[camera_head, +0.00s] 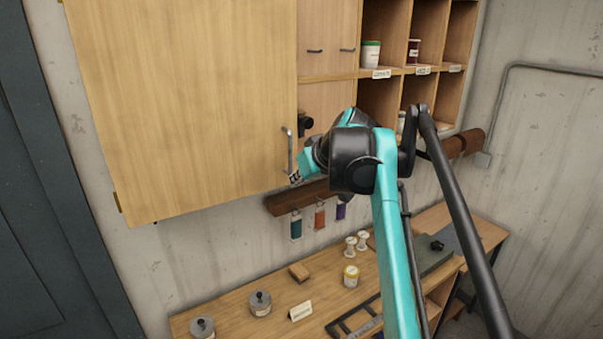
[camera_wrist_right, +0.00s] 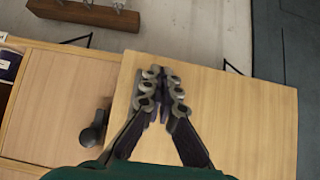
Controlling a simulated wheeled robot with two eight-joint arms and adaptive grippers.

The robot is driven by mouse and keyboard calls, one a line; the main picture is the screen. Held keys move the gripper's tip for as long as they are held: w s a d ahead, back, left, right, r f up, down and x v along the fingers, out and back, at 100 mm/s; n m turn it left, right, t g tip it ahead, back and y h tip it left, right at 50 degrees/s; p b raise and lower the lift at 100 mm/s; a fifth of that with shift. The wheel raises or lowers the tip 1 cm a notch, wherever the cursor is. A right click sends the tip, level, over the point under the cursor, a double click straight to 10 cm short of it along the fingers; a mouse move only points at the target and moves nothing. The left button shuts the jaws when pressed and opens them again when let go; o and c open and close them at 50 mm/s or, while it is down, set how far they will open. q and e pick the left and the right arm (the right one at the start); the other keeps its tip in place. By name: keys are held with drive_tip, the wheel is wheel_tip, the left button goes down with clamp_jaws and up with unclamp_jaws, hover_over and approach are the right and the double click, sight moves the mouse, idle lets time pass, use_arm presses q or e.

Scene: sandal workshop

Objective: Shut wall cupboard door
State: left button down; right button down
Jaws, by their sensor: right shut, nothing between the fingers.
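The wall cupboard door (camera_head: 190,90) is a large pale wooden panel at the left of the head view, with a hinge at its lower left edge. A grey bar handle (camera_head: 289,150) sits by its right edge. In the wrist view the door (camera_wrist_right: 235,125) fills the right half, and its free edge stands out from the cupboard front (camera_wrist_right: 60,105), so it looks ajar. My right gripper (camera_head: 296,178) is shut and empty near the door's lower free corner, just below the handle. In the wrist view its fingertips (camera_wrist_right: 162,78) overlap the door; contact cannot be told. My left gripper is out of view.
Open cubbies with jars (camera_head: 371,54) are right of the door. A dark knob (camera_head: 305,124) sits beside the handle. The workbench (camera_head: 235,325) holds tins, spools and a wooden block.

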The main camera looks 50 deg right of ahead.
drive_tip(key=x, duration=0.3)
drive_tip(key=w+r+p+x, duration=0.1)
drive_tip(key=x, duration=0.6)
drive_tip(key=shift+w+d+r, duration=0.15)
drive_tip(key=shift+d+r, duration=0.1)
drive_tip(key=shift+r, duration=0.1)
drive_tip(key=shift+w, duration=0.25)
drive_tip(key=shift+d, duration=0.2)
drive_tip(key=shift+s, duration=0.1)
